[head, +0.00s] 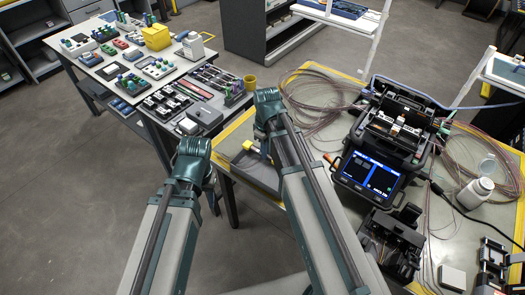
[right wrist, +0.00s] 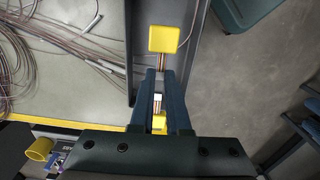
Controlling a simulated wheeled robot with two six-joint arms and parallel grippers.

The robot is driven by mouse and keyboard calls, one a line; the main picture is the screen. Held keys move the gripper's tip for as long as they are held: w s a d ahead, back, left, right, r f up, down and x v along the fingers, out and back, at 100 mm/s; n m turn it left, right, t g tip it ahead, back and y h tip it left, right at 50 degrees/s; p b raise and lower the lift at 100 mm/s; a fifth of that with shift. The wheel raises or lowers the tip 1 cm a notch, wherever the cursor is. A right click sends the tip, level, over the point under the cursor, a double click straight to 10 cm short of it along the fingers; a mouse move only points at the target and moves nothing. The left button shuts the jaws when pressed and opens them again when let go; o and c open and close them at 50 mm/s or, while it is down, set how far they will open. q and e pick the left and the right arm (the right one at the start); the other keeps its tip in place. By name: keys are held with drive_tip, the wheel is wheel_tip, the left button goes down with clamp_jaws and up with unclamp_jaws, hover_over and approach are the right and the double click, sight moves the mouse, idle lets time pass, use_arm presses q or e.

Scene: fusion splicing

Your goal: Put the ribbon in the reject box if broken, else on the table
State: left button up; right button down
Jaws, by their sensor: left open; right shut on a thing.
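The ribbon (right wrist: 163,62) is a thin strip of coloured fibres with a yellow block (right wrist: 163,39) at its far end, a second yellow block (right wrist: 159,122) nearer the wrist and a white piece between. My right gripper (right wrist: 161,76) is shut on it. I cannot tell whether the strip is whole. In the head view, my right gripper (head: 268,97) is over the table's (head: 232,133) left edge, and a yellow bit, probably a ribbon end, shows beside its arm. My left gripper (head: 193,150) is open and apart, over the floor.
A dark grey tray (head: 248,172) lies at the table's left edge, below my right arm. The splicer (head: 385,145) stands to the right, with loose fibre coils (head: 320,95) behind. A yellow cup (head: 250,82) is near the far corner. A second table with parts is at left.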

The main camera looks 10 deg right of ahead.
sight(265, 174)
drive_tip(key=shift+f+b, duration=4.8)
drive_tip(key=shift+f, duration=0.05)
drive_tip(key=c, duration=0.8)
unclamp_jaws()
drive_tip(key=shift+r, duration=0.1)
wheel_tip(265, 174, up, 14)
drive_tip(key=p, duration=1.4)
drive_tip(key=shift+a+f, duration=0.1)
drive_tip(key=shift+f, duration=0.1)
drive_tip(key=s+a+m, duration=0.1)
drive_tip(key=s+a, duration=0.2)
drive_tip(key=s, duration=0.1)
drive_tip(key=s+a+m, duration=0.2)
drive_tip(key=s+a, duration=0.2)
drive_tip(key=s, duration=0.1)
drive_tip(key=s+a+m+h, duration=0.1)
drive_tip(key=s+a, duration=0.2)
drive_tip(key=s, duration=0.2)
drive_tip(key=shift+a+r, duration=0.1)
drive_tip(key=shift+a, duration=0.3)
